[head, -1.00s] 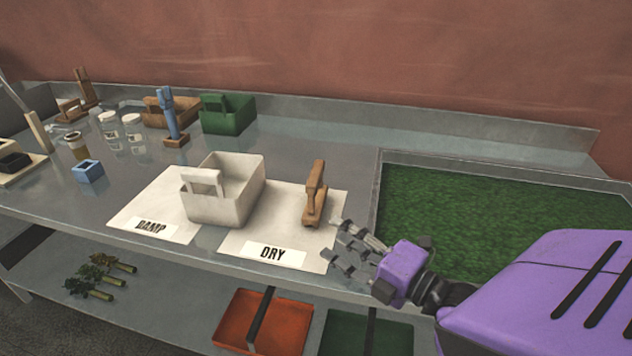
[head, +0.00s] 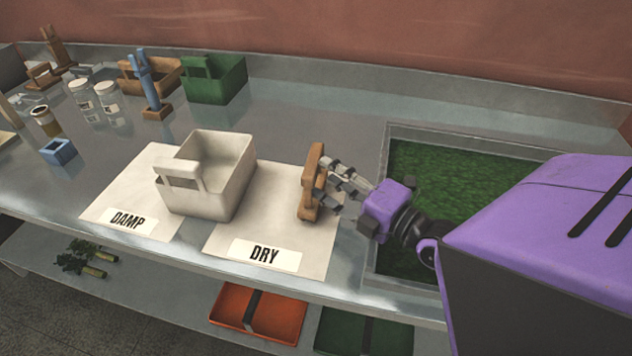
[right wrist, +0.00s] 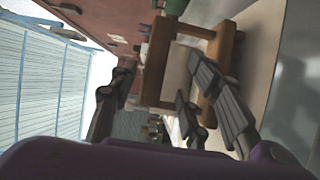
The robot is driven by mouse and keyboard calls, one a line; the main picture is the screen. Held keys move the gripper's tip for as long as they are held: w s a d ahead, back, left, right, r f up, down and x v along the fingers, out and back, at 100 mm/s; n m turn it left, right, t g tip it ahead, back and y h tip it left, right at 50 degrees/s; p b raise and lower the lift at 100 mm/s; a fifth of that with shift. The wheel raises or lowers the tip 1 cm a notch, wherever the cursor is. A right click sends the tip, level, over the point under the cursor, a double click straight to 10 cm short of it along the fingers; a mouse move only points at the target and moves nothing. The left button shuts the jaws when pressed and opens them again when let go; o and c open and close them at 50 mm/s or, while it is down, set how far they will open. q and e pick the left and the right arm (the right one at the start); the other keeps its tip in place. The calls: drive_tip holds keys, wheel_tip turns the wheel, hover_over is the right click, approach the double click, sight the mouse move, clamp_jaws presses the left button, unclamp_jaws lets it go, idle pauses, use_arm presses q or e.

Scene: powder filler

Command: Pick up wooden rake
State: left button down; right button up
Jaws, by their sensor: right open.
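The brown wooden rake (head: 313,180) stands on the white sheet marked DRY (head: 232,234). My right gripper (head: 334,184) is open at its right side, with the fingertips very close to it. In the head view the fingers overlap its right edge, and I cannot tell whether they touch it. In the right wrist view the wooden rake (right wrist: 155,62) shows as a wooden frame, partly between the spread fingers of the right gripper (right wrist: 163,82). My left gripper is not in view.
A white bin (head: 222,195) stands just left of the rake. A sunken green bed (head: 440,185) lies to the right. Behind are a blue-handled tool (head: 148,85), a brown bin (head: 160,74), a green bin (head: 222,85) and jars (head: 106,97). Orange (head: 280,325) and green trays sit below.

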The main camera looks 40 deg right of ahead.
sight(319, 167)
drive_tip(key=x, duration=0.2)
drive_tip(key=r+p+x, duration=0.1)
drive_tip(key=x, duration=0.2)
drive_tip(key=shift+d, duration=0.15)
drive_tip(key=shift+w+f, duration=0.15)
drive_tip(key=shift+w, duration=0.05)
clamp_jaws()
